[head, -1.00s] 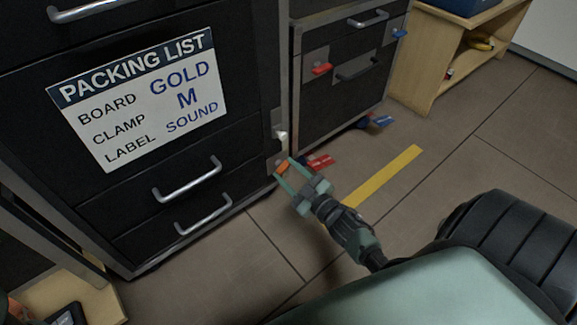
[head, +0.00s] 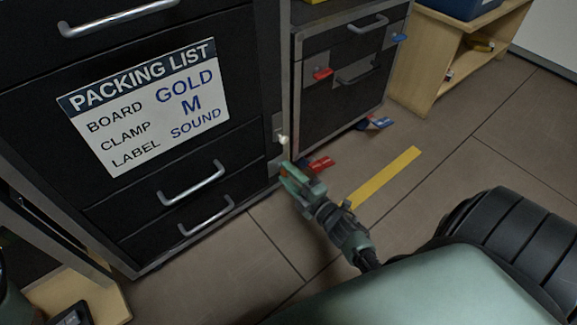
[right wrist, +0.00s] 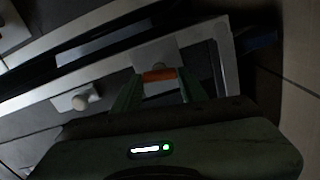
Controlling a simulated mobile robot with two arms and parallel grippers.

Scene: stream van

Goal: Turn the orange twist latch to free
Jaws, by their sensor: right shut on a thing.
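The orange twist latch (right wrist: 159,75) sits on a light metal plate at the lower right edge of the black drawer cabinet. In the right wrist view it spans between the two green fingertips. In the head view only a small orange bit (head: 283,171) shows, as the fingers cover most of it. My right gripper (head: 289,176) is shut on the latch, its fingers at the latch's two ends; it also shows in the right wrist view (right wrist: 158,82).
A white knob (head: 283,140) is just above the latch. A second cabinet (head: 310,110) with a red latch (head: 322,73) and a blue latch (head: 399,38) stands to the right. Red (head: 321,163) and blue (head: 379,122) pieces are low near the floor. A yellow floor stripe (head: 385,178) lies right of my gripper.

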